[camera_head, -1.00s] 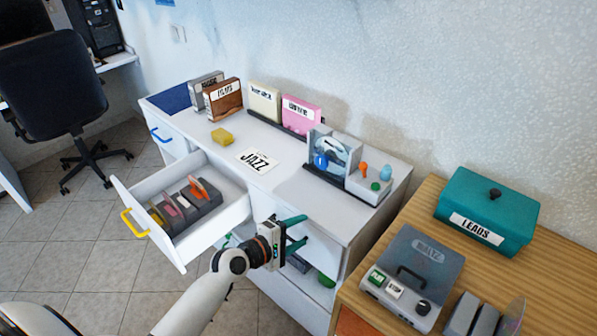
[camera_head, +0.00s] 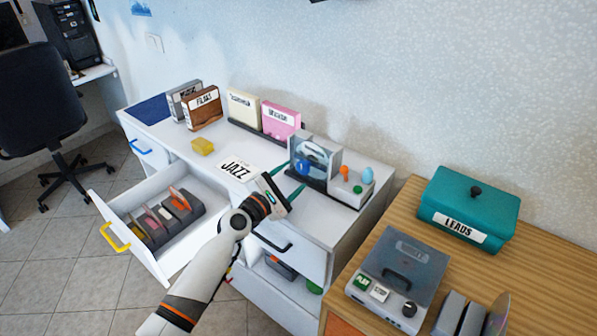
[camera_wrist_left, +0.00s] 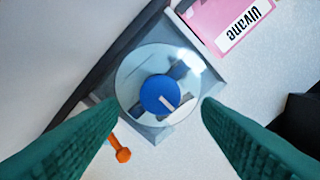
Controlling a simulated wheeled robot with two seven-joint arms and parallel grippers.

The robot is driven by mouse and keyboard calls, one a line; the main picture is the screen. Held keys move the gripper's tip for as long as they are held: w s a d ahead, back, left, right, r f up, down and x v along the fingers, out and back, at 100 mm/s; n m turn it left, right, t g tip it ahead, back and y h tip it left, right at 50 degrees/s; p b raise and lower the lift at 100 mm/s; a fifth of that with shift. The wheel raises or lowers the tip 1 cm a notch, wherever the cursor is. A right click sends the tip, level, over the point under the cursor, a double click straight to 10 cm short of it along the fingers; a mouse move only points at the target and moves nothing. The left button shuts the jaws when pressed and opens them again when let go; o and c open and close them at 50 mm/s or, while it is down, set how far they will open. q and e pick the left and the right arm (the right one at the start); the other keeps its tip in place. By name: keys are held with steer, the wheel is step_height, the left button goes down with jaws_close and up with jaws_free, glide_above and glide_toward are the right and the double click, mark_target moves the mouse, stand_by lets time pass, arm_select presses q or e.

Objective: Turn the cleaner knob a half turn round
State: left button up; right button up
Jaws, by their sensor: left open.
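The disc cleaner (camera_head: 318,160) is a grey stand on the white cabinet top, holding a clear disc (camera_wrist_left: 190,60). Its blue knob (camera_head: 303,168) sits at the disc's centre. In the left wrist view the blue knob (camera_wrist_left: 160,95) shows a white mark pointing to the lower right. My left gripper (camera_head: 287,182) has green fingers and is open, in front of the cleaner. My right gripper is not in view.
An orange knob (camera_head: 345,171) and a light blue bulb-shaped piece (camera_head: 367,175) stand right of the cleaner. Pink (camera_head: 281,121) and cream (camera_head: 243,107) cases stand left of it. A JAZZ card (camera_head: 237,167) lies nearby. A drawer (camera_head: 150,225) stands open at left.

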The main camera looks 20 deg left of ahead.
mark_target(302, 169)
arm_select(q)
steer(key=shift+x, duration=1.85)
steer(key=c, duration=1)
